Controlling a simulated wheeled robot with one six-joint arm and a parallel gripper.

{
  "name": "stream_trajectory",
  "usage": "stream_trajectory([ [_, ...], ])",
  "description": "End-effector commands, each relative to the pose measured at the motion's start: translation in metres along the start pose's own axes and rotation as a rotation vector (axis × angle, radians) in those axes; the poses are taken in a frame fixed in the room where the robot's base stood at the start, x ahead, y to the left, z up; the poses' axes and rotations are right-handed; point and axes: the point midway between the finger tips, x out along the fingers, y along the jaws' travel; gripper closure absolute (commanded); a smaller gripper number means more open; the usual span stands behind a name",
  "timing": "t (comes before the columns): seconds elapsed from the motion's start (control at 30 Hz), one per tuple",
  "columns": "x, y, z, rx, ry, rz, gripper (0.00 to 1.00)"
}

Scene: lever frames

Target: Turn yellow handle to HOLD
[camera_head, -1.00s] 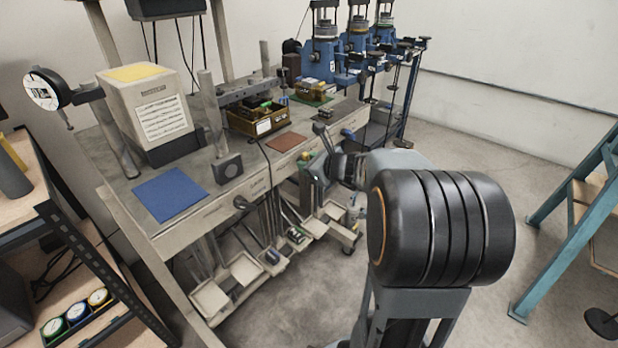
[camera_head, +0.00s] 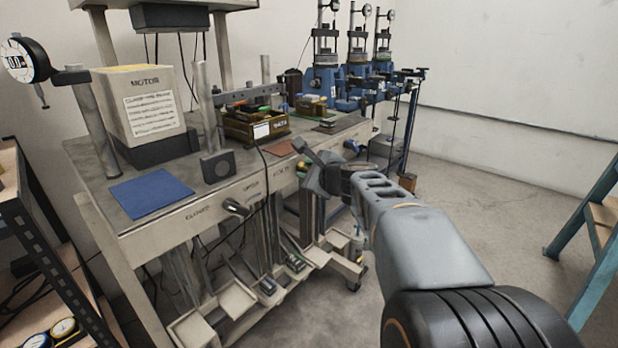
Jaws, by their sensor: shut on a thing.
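My gripper (camera_head: 307,168) is at the front edge of the workbench, right of centre. Its dark grey fingers are shut around a small yellow piece (camera_head: 302,167), which looks like the yellow handle. Most of the handle is hidden by the fingers, so its exact angle cannot be told. Small dark labels run along the bench's front rail (camera_head: 225,203). The one just left of my gripper seems to read HOLD (camera_head: 283,171), though the print is small. A black handle (camera_head: 236,207) sticks out of the same rail further left.
On the bench stand a box marked MOTOR (camera_head: 146,108), a blue mat (camera_head: 151,191) and a brown tray (camera_head: 255,128) of parts. Blue presses (camera_head: 325,80) stand behind. A shelf rack is at the left, a teal frame (camera_head: 590,215) at the right. Floor between is clear.

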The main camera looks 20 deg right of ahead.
Motion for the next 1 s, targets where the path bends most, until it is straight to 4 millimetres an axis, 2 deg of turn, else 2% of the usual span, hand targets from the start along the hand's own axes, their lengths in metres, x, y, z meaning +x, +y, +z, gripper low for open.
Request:
stream_trajectory([
  [0.43,0.0,0.0,0.0,-0.008,0.0,-0.001,0.96],
  [0.47,0.0,0.0,0.0,-0.008,0.0,-0.001,0.7],
  [0.6,0.0,0.0,0.0,-0.007,0.0,-0.001,0.57],
  [0.87,-0.002,0.0,0.0,-0.006,0.0,-0.002,0.57],
  [1.0,-0.015,-0.002,0.001,-0.007,0.0,-0.004,0.57],
])
